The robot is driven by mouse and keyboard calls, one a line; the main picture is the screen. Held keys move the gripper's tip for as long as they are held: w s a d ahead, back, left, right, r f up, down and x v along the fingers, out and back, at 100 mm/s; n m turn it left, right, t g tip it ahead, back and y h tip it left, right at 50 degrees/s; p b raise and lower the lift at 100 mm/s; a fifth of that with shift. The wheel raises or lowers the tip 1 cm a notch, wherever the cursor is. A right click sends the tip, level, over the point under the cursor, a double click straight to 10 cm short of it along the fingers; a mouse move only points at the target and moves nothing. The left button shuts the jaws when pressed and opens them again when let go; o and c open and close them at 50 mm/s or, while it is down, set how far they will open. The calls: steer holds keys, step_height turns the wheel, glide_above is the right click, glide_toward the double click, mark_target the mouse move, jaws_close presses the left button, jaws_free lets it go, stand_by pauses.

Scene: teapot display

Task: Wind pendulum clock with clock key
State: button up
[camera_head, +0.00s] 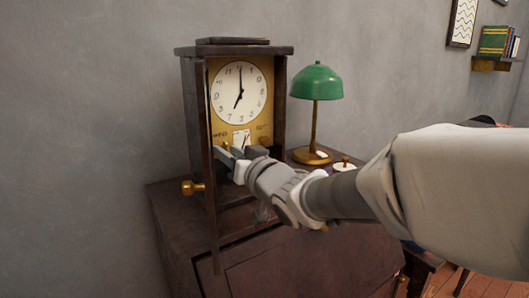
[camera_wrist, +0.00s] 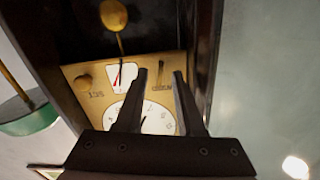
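The pendulum clock (camera_head: 239,92) stands upright on a brown cabinet, its white dial reading about seven. Its narrow front door (camera_head: 212,170) stands open on the left. My gripper (camera_head: 236,154) is at the lower panel (camera_head: 252,136), below the dial. In the wrist view, where the clock appears upside down, my gripper (camera_wrist: 160,75) has its fingers apart, with no object clearly held between them. A small slim piece shows by the label just beyond the fingertips; I cannot tell if it is the clock key. The gold pendulum (camera_wrist: 113,15) hangs inside the case.
A green lamp (camera_head: 315,82) stands close to the right of the clock, with a small white lidded pot (camera_head: 344,165) near its base. The open door's gold knob (camera_head: 192,187) sticks out to the left. A brown knob (camera_wrist: 84,80) sits on the panel beside the gauge (camera_wrist: 121,77).

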steer(key=shift+s, duration=0.1)
steer(key=v, duration=1.7)
steer(key=shift+d, duration=0.2)
